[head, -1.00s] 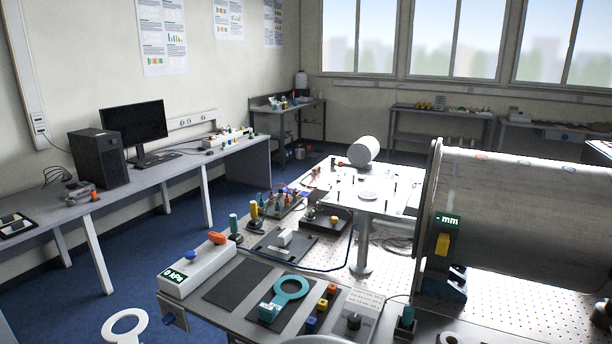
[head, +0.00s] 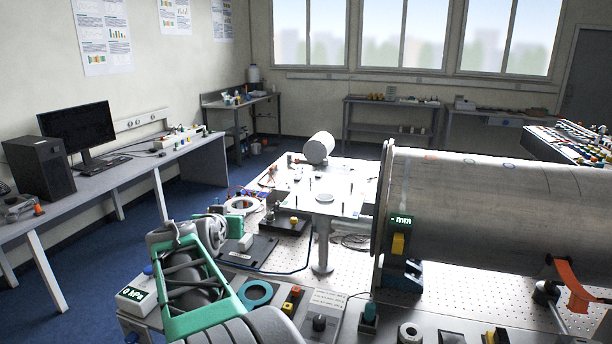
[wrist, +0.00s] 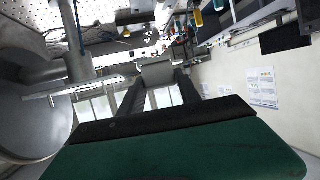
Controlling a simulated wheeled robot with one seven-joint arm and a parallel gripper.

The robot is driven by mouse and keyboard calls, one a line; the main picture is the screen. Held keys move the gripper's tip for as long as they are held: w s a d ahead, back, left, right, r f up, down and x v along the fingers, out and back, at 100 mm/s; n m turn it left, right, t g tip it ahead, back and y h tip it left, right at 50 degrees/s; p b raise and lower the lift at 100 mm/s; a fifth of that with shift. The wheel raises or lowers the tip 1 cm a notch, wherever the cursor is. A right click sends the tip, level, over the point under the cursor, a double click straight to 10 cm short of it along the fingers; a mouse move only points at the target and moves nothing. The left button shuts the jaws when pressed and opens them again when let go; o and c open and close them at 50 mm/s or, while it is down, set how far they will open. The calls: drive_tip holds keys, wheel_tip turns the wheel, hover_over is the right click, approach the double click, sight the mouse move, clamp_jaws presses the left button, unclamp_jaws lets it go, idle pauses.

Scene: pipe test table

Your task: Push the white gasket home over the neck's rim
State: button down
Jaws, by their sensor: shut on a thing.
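The white gasket (head: 254,206) is a flat white ring beyond the end of my arm, left of centre in the head view. My gripper (head: 228,218) is shut on it by the near edge; the fingertips are hard to make out there. In the wrist view the two dark fingers of my gripper (wrist: 160,78) close on a pale grey piece, and little of the ring can be told. The gasket appears above the back left of the bench. I cannot tell which part is the neck, or whether the gasket touches it.
A large grey pipe (head: 470,205) fills the right side. A white raised table (head: 345,207) with a pale disc and a white cylinder (head: 319,147) stands behind.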

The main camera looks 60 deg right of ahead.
drive_tip(key=s+d+r+m+g, duration=0.1)
drive_tip(key=s+d+r+g, duration=0.1)
drive_tip(key=s+d+r, duration=0.2)
drive_tip(key=s+d+r+m+g+h+p, duration=0.1)
drive_tip(key=s+d+r, duration=0.3)
drive_tip(key=s+d, duration=0.5)
drive_tip(key=s+m+g, duration=0.1)
drive_tip(key=s, duration=0.2)
drive_tip(key=shift+s+d+r+h, duration=0.25)
drive_tip(key=shift+d+r+h, duration=0.05)
drive_tip(key=shift+d, duration=0.1)
drive_tip(key=shift+a+f+b, duration=0.1)
drive_tip(key=shift+f+b, duration=0.05)
drive_tip(key=shift+b, duration=0.3)
wheel_tip(320, 180, down, 5)
drive_tip(key=b, duration=0.5)
drive_tip(key=shift+f, duration=0.15)
drive_tip(key=shift+b, duration=0.8)
